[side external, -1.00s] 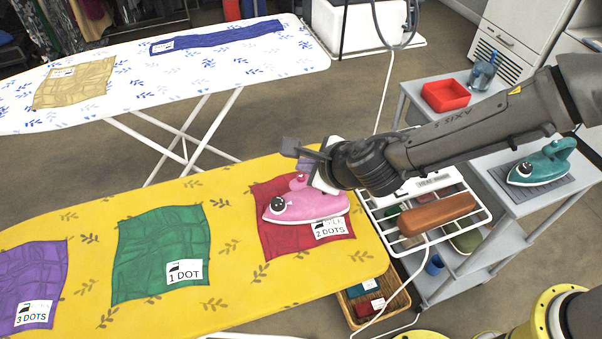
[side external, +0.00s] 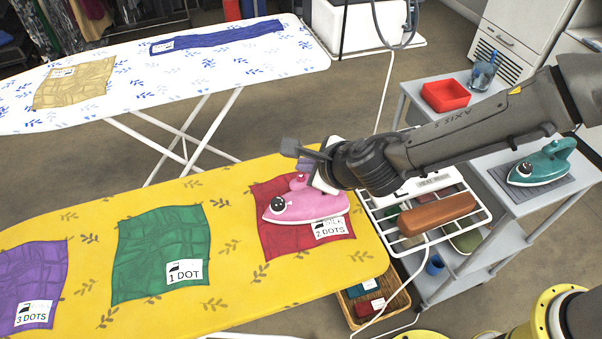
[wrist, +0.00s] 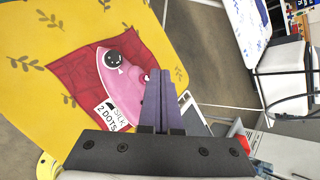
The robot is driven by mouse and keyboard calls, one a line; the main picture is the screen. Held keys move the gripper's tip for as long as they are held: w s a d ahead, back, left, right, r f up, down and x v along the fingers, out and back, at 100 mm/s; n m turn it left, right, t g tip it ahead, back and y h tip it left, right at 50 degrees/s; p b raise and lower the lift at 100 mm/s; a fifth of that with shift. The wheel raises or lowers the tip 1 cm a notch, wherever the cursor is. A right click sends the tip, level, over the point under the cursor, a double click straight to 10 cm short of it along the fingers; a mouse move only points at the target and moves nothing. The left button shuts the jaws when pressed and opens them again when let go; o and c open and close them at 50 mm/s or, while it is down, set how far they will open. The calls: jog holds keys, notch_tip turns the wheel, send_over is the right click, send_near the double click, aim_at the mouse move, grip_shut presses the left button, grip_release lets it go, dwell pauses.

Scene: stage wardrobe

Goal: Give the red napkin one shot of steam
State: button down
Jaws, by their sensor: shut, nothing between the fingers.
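The red napkin (side external: 275,242) lies creased on the yellow ironing board, with a white tag (side external: 330,228) reading "SILK 2 DOTS" at its lower right corner. It also shows in the wrist view (wrist: 68,72). A pink iron (side external: 308,207) with a dark round dial rests on the napkin, its tip pointing left in the side view; it also shows in the wrist view (wrist: 120,72). My gripper (wrist: 160,73) is shut and empty, at the iron's handle. In the side view my gripper (side external: 304,166) and wrist partly hide the handle, and I cannot tell whether the fingers touch it.
The yellow board (side external: 90,210) also carries a green napkin (side external: 160,245) and a purple napkin (side external: 30,275). A wire rack (side external: 450,222) with a brown block adjoins its right end. A teal iron (side external: 541,165) stands on the grey cart. A white patterned board (side external: 120,100) is behind.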

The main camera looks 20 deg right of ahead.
jog(key=shift+f, duration=0.15)
jog(key=shift+f, duration=0.3)
jog(key=shift+f, duration=0.45)
dwell(0.9)
jog(key=shift+r, duration=0.15)
dwell(0.3)
jog(key=shift+r, duration=0.75)
jog(key=shift+r, duration=0.1)
jog(key=shift+r, duration=2.4)
